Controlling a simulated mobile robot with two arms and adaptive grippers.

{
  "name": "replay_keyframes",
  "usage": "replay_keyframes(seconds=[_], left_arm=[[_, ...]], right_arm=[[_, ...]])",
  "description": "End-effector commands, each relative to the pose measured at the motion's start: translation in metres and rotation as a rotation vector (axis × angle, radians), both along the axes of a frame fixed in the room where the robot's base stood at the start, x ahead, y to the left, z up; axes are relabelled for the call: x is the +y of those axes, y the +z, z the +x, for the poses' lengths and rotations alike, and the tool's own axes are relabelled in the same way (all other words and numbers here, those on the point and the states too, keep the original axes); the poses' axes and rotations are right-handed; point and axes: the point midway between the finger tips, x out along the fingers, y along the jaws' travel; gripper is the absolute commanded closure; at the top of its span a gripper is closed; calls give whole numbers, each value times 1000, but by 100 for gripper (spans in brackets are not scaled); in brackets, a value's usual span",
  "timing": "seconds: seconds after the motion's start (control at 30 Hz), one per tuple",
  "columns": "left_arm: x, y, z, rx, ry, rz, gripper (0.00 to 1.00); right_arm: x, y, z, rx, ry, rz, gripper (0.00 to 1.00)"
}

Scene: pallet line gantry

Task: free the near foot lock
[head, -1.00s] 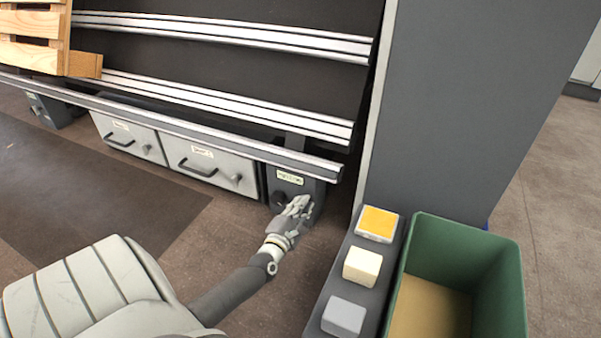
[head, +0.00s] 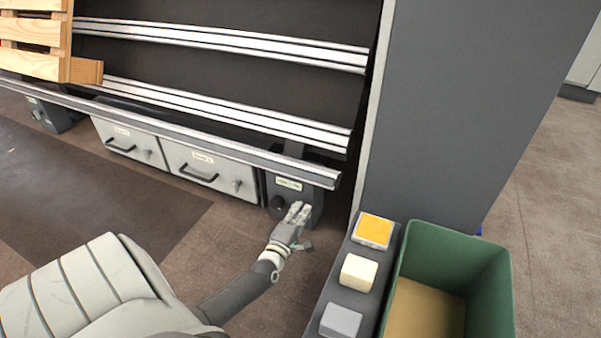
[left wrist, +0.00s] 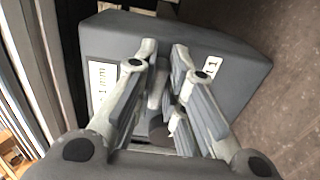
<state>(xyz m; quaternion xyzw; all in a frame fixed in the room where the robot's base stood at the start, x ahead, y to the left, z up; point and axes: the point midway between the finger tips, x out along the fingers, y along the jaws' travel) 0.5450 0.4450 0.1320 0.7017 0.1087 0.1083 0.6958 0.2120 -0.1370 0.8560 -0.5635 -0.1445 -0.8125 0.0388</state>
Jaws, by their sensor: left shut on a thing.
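The near foot lock is a dark grey housing (head: 313,192) under the right end of the front rail, with a pale label and a dark round knob (head: 277,203) on its face. My left gripper (head: 297,210) is at the front of this housing, right of the knob. In the left wrist view the housing (left wrist: 235,85) fills the middle, with a label at its left and a small marked plate (left wrist: 212,65) at its right. The left gripper (left wrist: 164,55) is shut on a light grey lever of the lock, partly hidden between the fingers. My right gripper is not in view.
Two grey drawers (head: 210,172) sit left of the housing. A far foot (head: 52,115) is at the left. A dark grey cabinet (head: 460,110), a button console (head: 383,262) and a green bin (head: 498,290) stand to the right. A wooden pallet (head: 35,45) is upper left.

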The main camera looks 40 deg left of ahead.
Motion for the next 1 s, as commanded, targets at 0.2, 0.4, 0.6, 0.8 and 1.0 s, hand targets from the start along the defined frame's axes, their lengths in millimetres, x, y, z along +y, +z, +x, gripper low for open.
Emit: replay_keyframes(seconds=[0.2, 0.4, 0.6, 0.8, 1.0], left_arm=[[-1, -1, 0, 5, -3, 9, 100], [-1, -1, 0, 6, -3, 10, 86], [-1, -1, 0, 5, -2, 8, 67], [0, -1, 0, 3, -1, 6, 67], [-3, -2, -9, 5, -1, 5, 67]], right_arm=[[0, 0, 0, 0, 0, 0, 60], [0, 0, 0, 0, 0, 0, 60], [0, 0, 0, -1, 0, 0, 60], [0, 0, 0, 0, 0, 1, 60], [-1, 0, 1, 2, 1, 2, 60]])
